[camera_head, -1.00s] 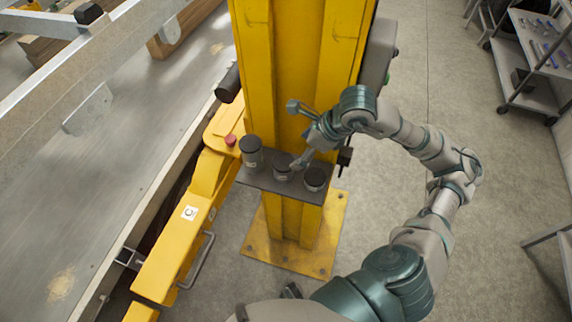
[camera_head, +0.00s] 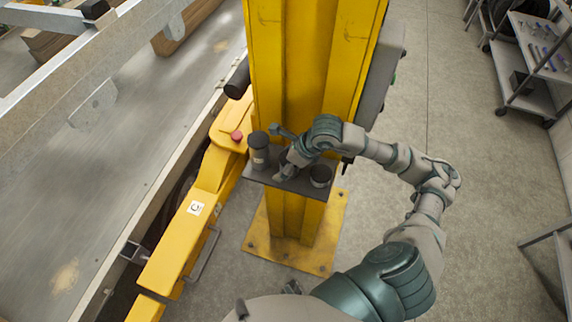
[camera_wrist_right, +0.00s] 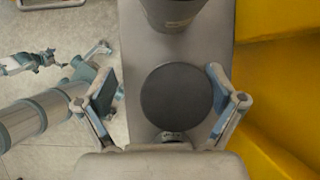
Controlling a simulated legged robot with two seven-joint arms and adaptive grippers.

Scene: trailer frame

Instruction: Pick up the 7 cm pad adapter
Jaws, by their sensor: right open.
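Several dark-topped, grey cylindrical pad adapters stand upright in a row on a small grey shelf (camera_head: 302,186) fixed to the yellow column. The left adapter (camera_head: 259,152) is the tallest; the right adapter (camera_head: 320,176) is short. The middle adapter (camera_wrist_right: 176,97) is mostly hidden by my right gripper (camera_head: 283,153) in the head view. In the wrist view my right gripper (camera_wrist_right: 160,87) is open, with one finger on each side of the middle adapter's round top and gaps showing. No size marking is readable. Other parts of my body show at the wrist view's left, unclear.
The yellow column (camera_head: 315,60) rises right behind the shelf. The tall adapter (camera_wrist_right: 172,12) stands just beyond the middle one. A yellow beam with a red button (camera_head: 237,135) lies left. A cart (camera_head: 535,60) stands far right; the floor between is clear.

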